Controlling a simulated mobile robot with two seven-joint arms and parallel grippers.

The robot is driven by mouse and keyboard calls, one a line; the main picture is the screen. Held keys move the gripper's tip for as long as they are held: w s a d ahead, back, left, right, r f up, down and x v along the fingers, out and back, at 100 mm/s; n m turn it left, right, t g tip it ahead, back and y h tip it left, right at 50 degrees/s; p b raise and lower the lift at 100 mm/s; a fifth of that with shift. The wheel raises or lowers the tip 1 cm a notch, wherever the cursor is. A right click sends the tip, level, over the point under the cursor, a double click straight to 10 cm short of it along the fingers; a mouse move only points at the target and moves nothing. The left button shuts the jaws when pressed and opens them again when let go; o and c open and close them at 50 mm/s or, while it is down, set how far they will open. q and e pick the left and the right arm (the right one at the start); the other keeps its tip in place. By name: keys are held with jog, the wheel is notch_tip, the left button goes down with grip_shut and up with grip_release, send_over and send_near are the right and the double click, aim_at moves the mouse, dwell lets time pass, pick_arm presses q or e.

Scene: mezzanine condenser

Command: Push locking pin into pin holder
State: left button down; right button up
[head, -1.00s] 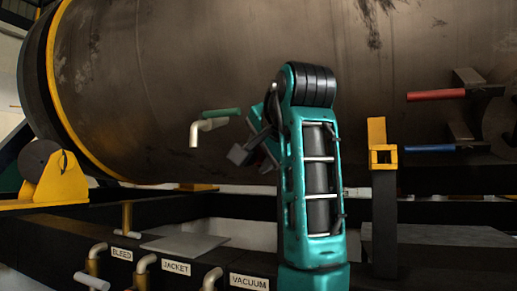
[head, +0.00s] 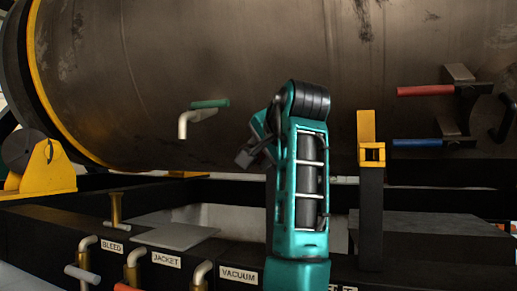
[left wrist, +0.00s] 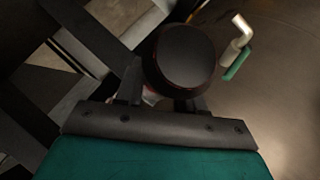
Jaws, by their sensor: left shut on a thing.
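My left gripper (head: 246,154) shows partly behind my teal arm, in front of the big drum. In the left wrist view its fingers (left wrist: 160,95) are shut on a dark round knob-like thing (left wrist: 184,55). I cannot tell whether this is the locking pin; its far side is hidden. A yellow bracket (head: 366,128) with a square opening stands on a black post, right of the gripper; it may be the pin holder. The opening shows no pin clearly. My right gripper is not in view.
A bent pale lever with a green grip (head: 209,104) sits left of my gripper, near the drum (head: 230,50). Red (head: 425,90) and blue (head: 417,142) handles stick out at right. Labelled valve pipes (head: 85,255) line the front of the black frame.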

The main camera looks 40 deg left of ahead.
pick_arm(q)
jog(key=shift+w+a+r, duration=0.1)
jog(key=shift+w+a, duration=0.05)
jog(key=shift+w, duration=0.45)
jog(key=shift+w+a+r, duration=0.1)
jog(key=shift+w+a, duration=0.05)
jog(key=shift+w, duration=0.45)
jog(key=c, duration=0.7)
grip_release()
jog(key=shift+o, duration=0.5)
jog(key=shift+w+f, duration=0.1)
jog(key=shift+f, duration=0.15)
jog(key=b+v, duration=0.1)
jog(key=v, duration=1.2)
